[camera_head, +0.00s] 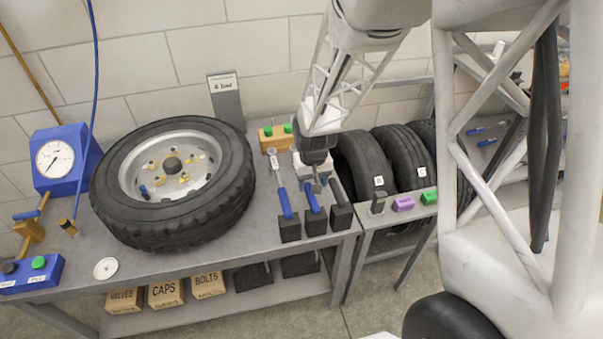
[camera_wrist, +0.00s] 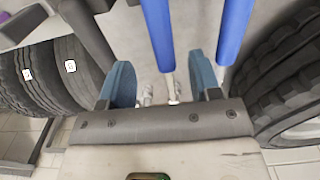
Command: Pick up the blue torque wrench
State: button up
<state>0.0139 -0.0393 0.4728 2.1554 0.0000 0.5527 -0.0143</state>
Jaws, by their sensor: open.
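Two blue-handled tools stand in black holder blocks on the bench: the left one (camera_head: 284,204), with its metal head showing, and the middle one (camera_head: 311,198), with its upper part hidden behind my gripper (camera_head: 316,178). I cannot tell which of them is the torque wrench. In the wrist view, my gripper (camera_wrist: 160,85) is open, with one blue-grey finger pad on each side of the middle tool's metal shaft. The middle blue handle (camera_wrist: 158,35) extends beyond the fingers. The left tool's blue handle (camera_wrist: 235,30) passes close by the right finger.
A dark-handled tool (camera_head: 337,192) stands to the right. A large wheel (camera_head: 235,205) lies on the bench to the left. A tyre rack (camera_head: 365,222) adjoins on the right. A block with green pieces (camera_head: 268,139) sits behind the tools.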

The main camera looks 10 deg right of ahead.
aim_at(311, 197)
jog(key=shift+f, duration=1)
jog(key=shift+a+f, duration=0.15)
jog(key=shift+f, duration=2.45)
grip_shut()
jog(key=shift+w+r, duration=0.1)
jog(key=shift+r, duration=0.05)
